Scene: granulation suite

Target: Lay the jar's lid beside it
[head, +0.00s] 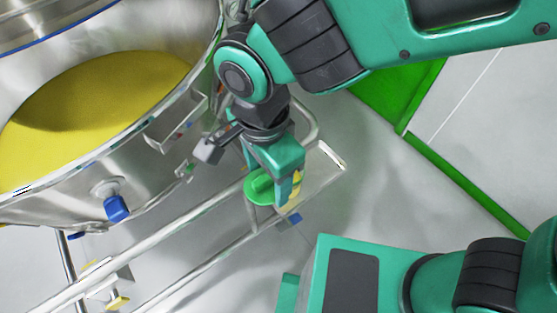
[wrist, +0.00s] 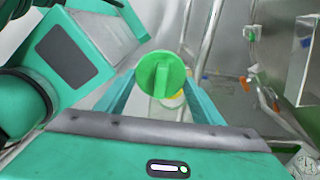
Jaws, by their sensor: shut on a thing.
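The green round lid (head: 258,196) with a raised grip bar is between my gripper's fingers, and it faces the camera in the wrist view (wrist: 147,75). In the head view a yellow patch (head: 297,186) beside my finger appears to be the jar's contents. My gripper and the lid hide most of the jar. I cannot tell whether the lid touches the jar.
A clear-looking shelf (head: 325,172) lies at the end of steel rails (head: 190,237). A large steel vessel (head: 60,205) with yellow powder (head: 90,95) stands close on the left, with a blue-capped port (head: 116,207). Grey floor is open on the right, beside a green strip (head: 465,185).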

